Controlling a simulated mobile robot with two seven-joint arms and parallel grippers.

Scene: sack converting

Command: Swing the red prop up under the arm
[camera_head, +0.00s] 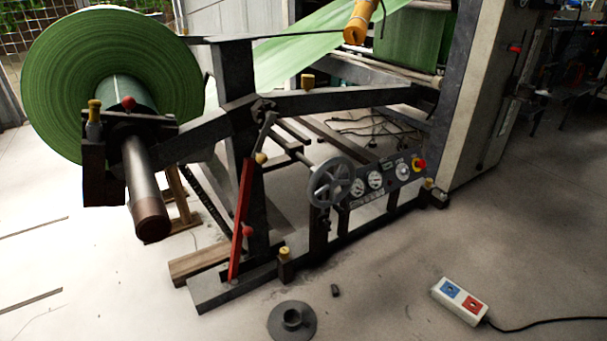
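The red prop (241,220) is a long narrow bar with a red ball knob (247,231) on it. Its lower end is at the dark floor frame (215,291). It stands steeply, its upper end leaning right, beside the dark upright post. A grey bar with a tan knob (261,158) continues above its red part towards the arm; I cannot tell if they are joined or if anything touches the arm. The dark arm (205,132) slopes from the pivot area down left to the roll's shaft (143,180). Neither of my grippers is in view.
A large green roll (105,75) sits on the shaft at left. A grey handwheel (331,182) and gauge panel (385,180) stand right of the prop. A round grey base (292,320) and a two-button box (459,301) with cable lie on the floor in front.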

